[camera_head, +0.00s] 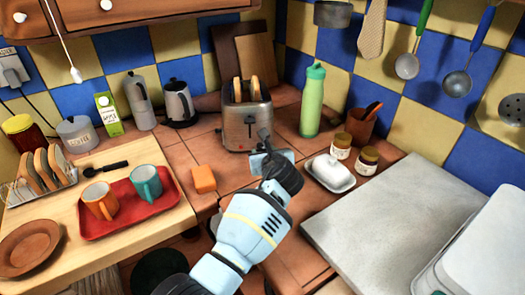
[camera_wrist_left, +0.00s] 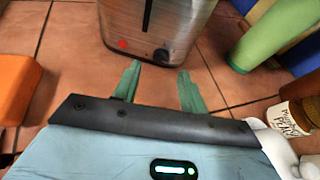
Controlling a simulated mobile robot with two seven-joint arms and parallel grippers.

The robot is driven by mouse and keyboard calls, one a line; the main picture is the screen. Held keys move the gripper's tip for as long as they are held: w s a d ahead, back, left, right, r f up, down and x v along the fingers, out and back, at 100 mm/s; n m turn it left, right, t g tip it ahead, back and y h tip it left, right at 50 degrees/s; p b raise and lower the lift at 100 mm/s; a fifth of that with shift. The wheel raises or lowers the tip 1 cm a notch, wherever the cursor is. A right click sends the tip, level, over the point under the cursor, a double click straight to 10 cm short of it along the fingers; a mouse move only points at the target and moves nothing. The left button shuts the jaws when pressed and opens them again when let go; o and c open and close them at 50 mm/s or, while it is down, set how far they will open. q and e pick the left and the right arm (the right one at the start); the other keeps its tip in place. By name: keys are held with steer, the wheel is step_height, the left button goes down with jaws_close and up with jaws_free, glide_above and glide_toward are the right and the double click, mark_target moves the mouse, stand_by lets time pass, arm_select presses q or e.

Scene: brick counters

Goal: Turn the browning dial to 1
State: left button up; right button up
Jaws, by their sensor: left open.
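The metal toaster (camera_head: 247,118) stands on the tiled counter, with bread slices (camera_head: 247,88) in its top. In the left wrist view, the toaster's front (camera_wrist_left: 165,20) fills the upper middle. A dark round browning dial (camera_wrist_left: 161,55) sits low on that front, with a red button (camera_wrist_left: 122,44) to its left. My left gripper (camera_wrist_left: 158,76) is open and empty, its two green fingers pointing at the toaster's lower front, one on each side of the dial in the picture. Whether they touch is unclear. In the head view, my left gripper (camera_head: 267,143) hides the dial. The dial's setting is unreadable.
An orange sponge (camera_head: 204,179) lies left of my gripper. A green bottle (camera_head: 313,100), jars (camera_head: 341,146) and a white butter dish (camera_head: 330,173) stand to the right. A red tray (camera_head: 125,222) with two mugs is at the left. A grey slab (camera_head: 395,225) lies at the right.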

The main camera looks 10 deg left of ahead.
mark_target(260, 147)
arm_select(q)
steer(key=shift+f+b+x, duration=0.2)
steer(key=shift+b+x, duration=0.15)
steer(key=shift+x, duration=0.85)
steer(key=shift+w+a+f, duration=0.1)
steer(key=shift+w+a, duration=0.2)
steer(key=shift+w, duration=0.3)
jaws_close()
